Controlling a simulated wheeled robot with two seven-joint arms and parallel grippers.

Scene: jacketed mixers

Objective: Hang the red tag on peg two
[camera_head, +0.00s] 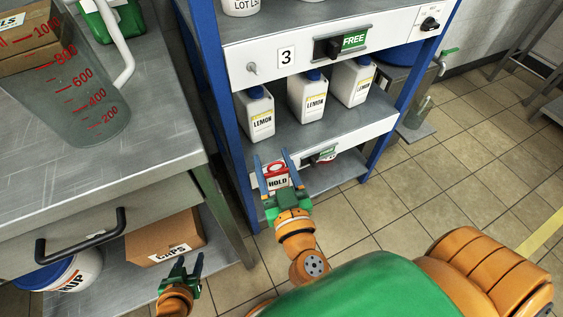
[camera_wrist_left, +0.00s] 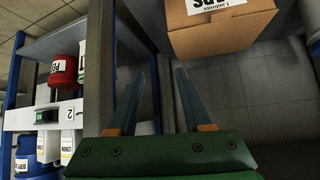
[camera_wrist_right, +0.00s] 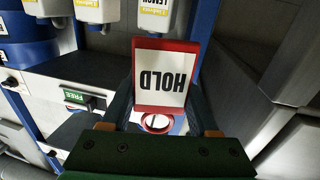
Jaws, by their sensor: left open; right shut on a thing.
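The red tag (camera_head: 275,181) has a white face reading HOLD and a ring at one end. My right gripper (camera_head: 276,165) is shut on it, in front of the lower white shelf rail. In the right wrist view the tag (camera_wrist_right: 166,80) stands between the fingers, its lettering upside down. No peg can be made out on that rail; the tag and gripper cover its left part. In the left wrist view a rail carries a number 2 plate (camera_wrist_left: 69,113); no peg is clear there. My left gripper (camera_head: 184,266) is open and empty, low beside the metal bench.
The upper rail has a number 3 plate (camera_head: 286,56), a peg (camera_head: 252,68) and a green FREE sign (camera_head: 354,41). LEMON bottles (camera_head: 307,97) stand below it. A cardboard box (camera_head: 165,238) sits on the bench's lower shelf.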

